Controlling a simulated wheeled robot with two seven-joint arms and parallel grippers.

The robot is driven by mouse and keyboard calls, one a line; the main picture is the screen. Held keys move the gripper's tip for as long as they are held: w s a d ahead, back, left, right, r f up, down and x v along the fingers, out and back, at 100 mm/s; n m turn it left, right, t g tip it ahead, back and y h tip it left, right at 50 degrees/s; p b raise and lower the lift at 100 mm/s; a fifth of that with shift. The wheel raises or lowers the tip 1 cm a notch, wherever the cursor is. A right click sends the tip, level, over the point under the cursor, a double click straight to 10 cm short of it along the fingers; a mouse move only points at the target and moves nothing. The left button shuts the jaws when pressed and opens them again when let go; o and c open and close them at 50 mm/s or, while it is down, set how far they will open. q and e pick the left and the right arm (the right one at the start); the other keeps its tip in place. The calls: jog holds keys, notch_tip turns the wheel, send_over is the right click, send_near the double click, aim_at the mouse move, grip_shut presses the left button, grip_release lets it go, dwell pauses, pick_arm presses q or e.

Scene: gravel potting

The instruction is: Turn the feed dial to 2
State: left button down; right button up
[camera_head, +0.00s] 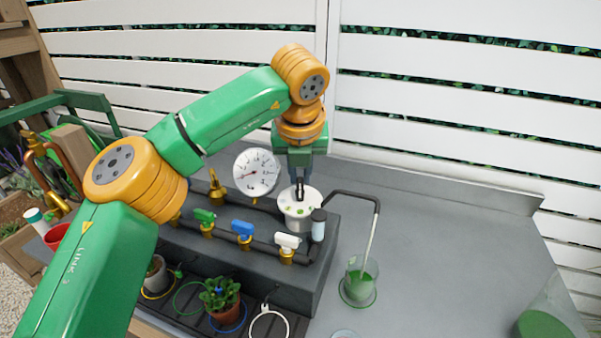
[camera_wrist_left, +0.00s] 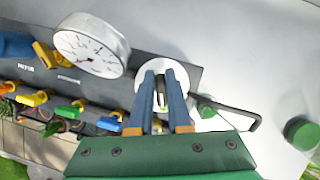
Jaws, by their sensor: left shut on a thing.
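The feed dial (camera_head: 297,213) is a white round knob with green marks on top, at the right end of the dark grey manifold block. My left gripper (camera_head: 299,191) points down onto it from above, shut on its middle grip. In the left wrist view, the dial's white face (camera_wrist_left: 182,74) shows behind the two blue-grey fingers (camera_wrist_left: 162,82). The fingers and arm hide part of the dial, and I cannot read its setting. My right gripper is not in view.
A round pressure gauge (camera_head: 256,172) stands close left of the dial. Green (camera_head: 205,216), blue (camera_head: 242,228) and white (camera_head: 288,240) valve handles line the block's front. A bent tube runs to a glass with green liquid (camera_head: 361,277). The counter (camera_head: 450,240) at right is mostly clear.

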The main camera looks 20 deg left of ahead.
aim_at(300, 188)
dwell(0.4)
pick_arm(q)
jog(key=c, duration=0.9)
grip_release()
jog(key=shift+o, duration=0.2)
jog(key=v, duration=0.7)
jog(key=shift+r, duration=0.1)
jog(key=shift+w, duration=0.1)
